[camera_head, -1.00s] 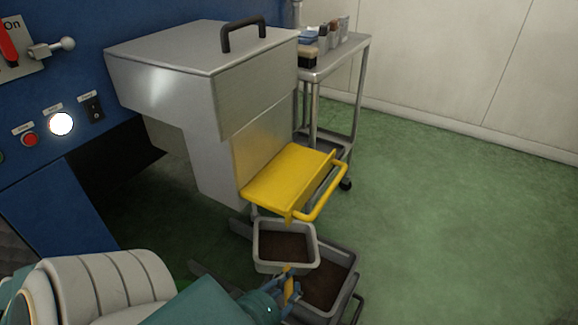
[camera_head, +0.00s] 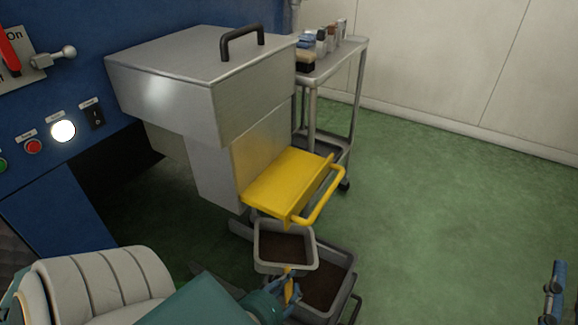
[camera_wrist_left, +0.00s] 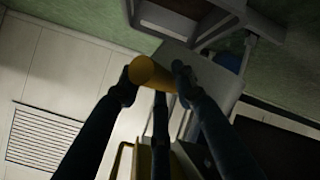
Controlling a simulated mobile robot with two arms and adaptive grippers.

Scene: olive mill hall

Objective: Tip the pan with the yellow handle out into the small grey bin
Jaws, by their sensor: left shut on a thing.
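The small grey pan (camera_head: 260,261) has dark brown stuff in it, and its opening faces up. Its yellow handle (camera_head: 288,272) points toward me. My left gripper (camera_head: 287,293) is shut on this handle, which also shows as a yellow rod (camera_wrist_left: 152,73) between the fingers in the left wrist view. A grey bin (camera_head: 350,272) with dark contents stands low, behind and right of the pan. The pan and gripper hide part of it. Blue parts of my right gripper (camera_head: 555,293) show at the right edge, cut off by the frame.
A yellow tray or flap with a bar handle (camera_head: 290,182) juts from the grey machine (camera_head: 210,90) above the pan. A metal trolley (camera_head: 345,62) with bottles stands behind. Blue panel with buttons (camera_head: 50,110) is at left. Green floor (camera_head: 440,220) is clear at right.

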